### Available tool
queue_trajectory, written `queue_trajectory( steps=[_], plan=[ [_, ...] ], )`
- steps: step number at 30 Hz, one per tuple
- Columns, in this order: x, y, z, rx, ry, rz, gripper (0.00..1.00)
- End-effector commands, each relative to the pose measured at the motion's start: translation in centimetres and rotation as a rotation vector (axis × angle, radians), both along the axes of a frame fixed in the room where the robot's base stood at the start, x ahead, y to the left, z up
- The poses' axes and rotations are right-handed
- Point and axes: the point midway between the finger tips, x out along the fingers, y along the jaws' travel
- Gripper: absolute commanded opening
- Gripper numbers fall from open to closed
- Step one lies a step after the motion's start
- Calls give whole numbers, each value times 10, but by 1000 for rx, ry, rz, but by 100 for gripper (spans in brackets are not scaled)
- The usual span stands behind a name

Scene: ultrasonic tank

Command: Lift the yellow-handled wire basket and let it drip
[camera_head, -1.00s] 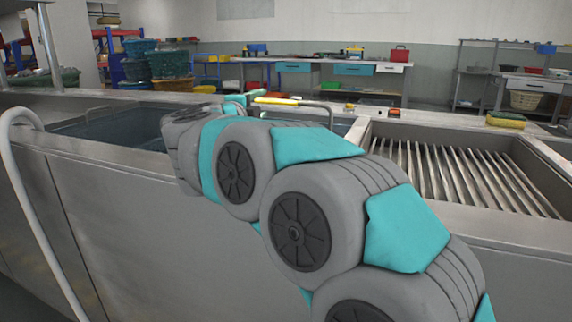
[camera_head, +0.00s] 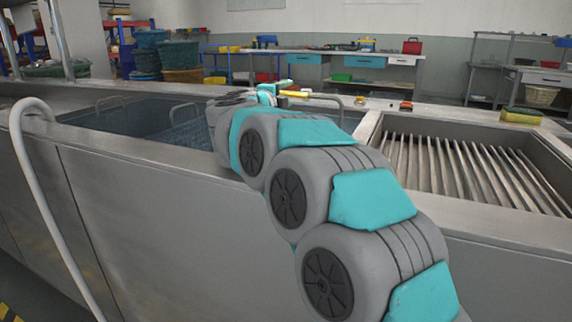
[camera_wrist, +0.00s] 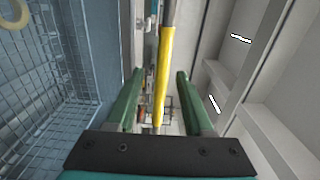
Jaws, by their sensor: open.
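The yellow handle (camera_head: 293,93) of a wire basket lies beyond my arm's far end in the head view. In the wrist view the yellow handle (camera_wrist: 163,75) runs lengthwise between my gripper's (camera_wrist: 160,73) two green fingers, with gaps on both sides. The gripper is open and holds nothing. Wire mesh (camera_wrist: 60,130) fills the left of the wrist view; I cannot tell whether it belongs to the yellow-handled basket. In the head view my arm hides most of what is under the handle.
A tank (camera_head: 138,118) with bluish liquid and plain metal basket handles (camera_head: 184,112) lies left of my arm. A slatted drain bay (camera_head: 450,165) lies to the right, with a sponge (camera_head: 521,115) on its far rim. A white hose (camera_head: 30,170) hangs at left.

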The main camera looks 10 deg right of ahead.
Motion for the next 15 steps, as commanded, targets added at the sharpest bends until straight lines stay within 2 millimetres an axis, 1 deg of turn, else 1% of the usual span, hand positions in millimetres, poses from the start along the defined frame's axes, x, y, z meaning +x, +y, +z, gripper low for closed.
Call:
queue_trajectory(
  steps=[1, 2, 15],
  plan=[
    [0, 0, 0, 0, 0, 0, 52],
    [0, 0, 0, 0, 0, 0, 50],
    [0, 0, 0, 1, -1, 0, 0]
  ],
)
